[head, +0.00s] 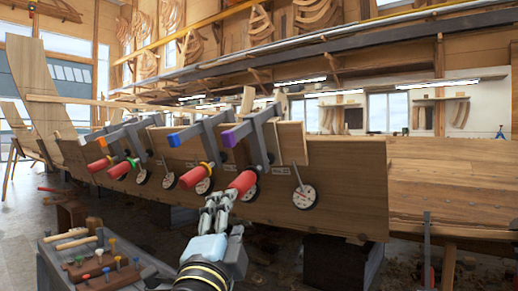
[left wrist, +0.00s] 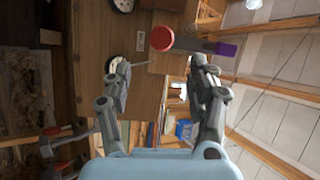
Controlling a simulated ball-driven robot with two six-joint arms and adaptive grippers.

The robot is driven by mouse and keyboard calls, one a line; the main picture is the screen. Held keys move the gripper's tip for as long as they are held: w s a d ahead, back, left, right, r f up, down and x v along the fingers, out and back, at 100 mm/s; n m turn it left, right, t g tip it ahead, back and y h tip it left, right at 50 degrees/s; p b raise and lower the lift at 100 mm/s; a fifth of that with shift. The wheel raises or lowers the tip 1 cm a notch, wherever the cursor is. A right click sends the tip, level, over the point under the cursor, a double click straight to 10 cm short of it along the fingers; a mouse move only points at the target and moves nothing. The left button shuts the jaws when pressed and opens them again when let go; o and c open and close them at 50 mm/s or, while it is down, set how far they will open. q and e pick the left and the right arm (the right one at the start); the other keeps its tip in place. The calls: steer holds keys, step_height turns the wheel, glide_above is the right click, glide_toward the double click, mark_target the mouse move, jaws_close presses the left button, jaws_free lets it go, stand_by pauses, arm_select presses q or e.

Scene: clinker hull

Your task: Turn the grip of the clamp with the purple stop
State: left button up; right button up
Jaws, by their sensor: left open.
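The clamp with the purple stop (head: 229,137) is the rightmost of several grey clamps on the hull's top plank. Its red grip (head: 243,184) points toward me. My left gripper (head: 220,199) is open and empty, just below the near end of this grip in the head view. In the left wrist view, the round red grip end (left wrist: 162,39) shows ahead, between the lines of the spread fingers (left wrist: 160,66), with the purple stop (left wrist: 227,48) to its right. Any contact between fingers and grip cannot be told. My right gripper is not in view.
Clamps with a blue stop (head: 174,140) and other coloured stops stand to the left, their red grips sticking out. Round dials (head: 304,197) hang along the plank (head: 345,195). A tool bench (head: 100,262) stands at lower left. Space right of my gripper looks free.

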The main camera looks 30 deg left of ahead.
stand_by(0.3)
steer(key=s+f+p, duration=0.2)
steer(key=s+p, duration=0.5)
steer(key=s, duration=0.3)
arm_select(q)
steer(key=n+g+h+p, duration=0.2)
steer(key=n+h+p, duration=0.1)
steer(key=n+h, duration=0.75)
glide_toward(237, 200)
steer(key=r+n+y, duration=0.1)
steer(key=y, duration=0.1)
steer(key=w+p, duration=0.1)
steer(key=w, duration=0.2)
steer(key=w+p, duration=0.1)
steer(key=w, duration=0.2)
steer(key=w+p, duration=0.2)
steer(key=w, duration=0.1)
steer(key=shift+w+d+r, duration=0.2)
steer(key=shift+w+r, duration=0.1)
steer(key=shift+w+f, duration=0.2)
steer(key=shift+w, duration=0.25)
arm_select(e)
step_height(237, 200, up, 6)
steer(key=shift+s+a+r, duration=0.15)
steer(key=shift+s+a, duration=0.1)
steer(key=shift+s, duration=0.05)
